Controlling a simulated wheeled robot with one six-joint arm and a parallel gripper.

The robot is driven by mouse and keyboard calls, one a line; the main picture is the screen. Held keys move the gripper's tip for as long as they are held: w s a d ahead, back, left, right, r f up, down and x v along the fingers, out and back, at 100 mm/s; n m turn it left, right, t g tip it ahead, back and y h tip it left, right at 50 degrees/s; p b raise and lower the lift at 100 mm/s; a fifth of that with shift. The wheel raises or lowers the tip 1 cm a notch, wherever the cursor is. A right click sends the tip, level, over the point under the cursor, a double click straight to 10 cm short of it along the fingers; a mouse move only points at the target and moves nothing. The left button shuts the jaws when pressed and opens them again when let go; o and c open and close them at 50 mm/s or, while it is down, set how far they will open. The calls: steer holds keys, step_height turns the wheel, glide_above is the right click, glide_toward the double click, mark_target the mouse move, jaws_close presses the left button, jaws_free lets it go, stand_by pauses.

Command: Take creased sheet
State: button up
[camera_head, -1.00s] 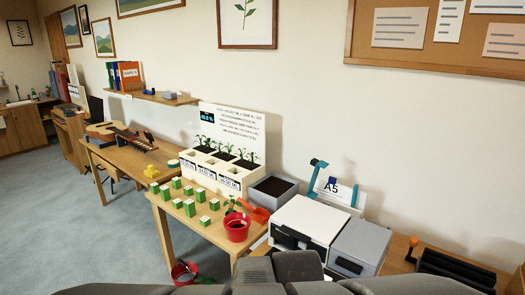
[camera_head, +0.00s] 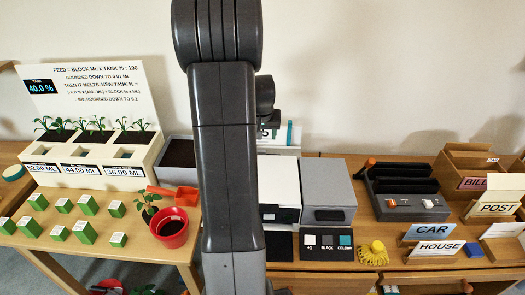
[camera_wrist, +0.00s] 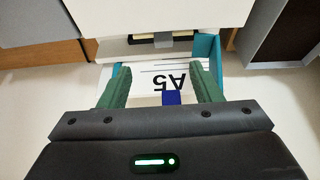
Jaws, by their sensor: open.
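In the wrist view my gripper (camera_wrist: 160,70) is open, its two green fingers spread with nothing held between them. Beyond and below the fingers is a white sheet or panel (camera_wrist: 178,66) marked A5, seen upside down, with printed lines. A teal guide (camera_wrist: 207,50) stands at its right side and a blue tab (camera_wrist: 171,97) shows between the fingers. I cannot make out a crease on it. In the head view my arm hides most of this stand; part of the A5 panel (camera_head: 293,150) shows just right of the arm.
The white printer (camera_head: 280,190) and grey box (camera_head: 328,192) stand close by the A5 stand. The wall is close behind.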

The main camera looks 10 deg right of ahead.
steer(key=shift+w+a+p+x, duration=0.15)
steer(key=shift+p+x, duration=0.25)
steer(key=shift+x, duration=1.7)
steer(key=shift+w+a+p+x, duration=0.15)
steer(key=shift+p+x, duration=0.2)
steer(key=shift+x, duration=1.8)
steer(key=shift+w+p+x, duration=0.15)
steer(key=shift+p+x, duration=0.25)
steer(key=shift+x, duration=1.7)
steer(key=shift+w+f, duration=0.25)
steer(key=shift+f, duration=0.25)
steer(key=c, duration=1.1)
steer(key=shift+o, duration=0.2)
steer(key=shift+r, duration=0.2)
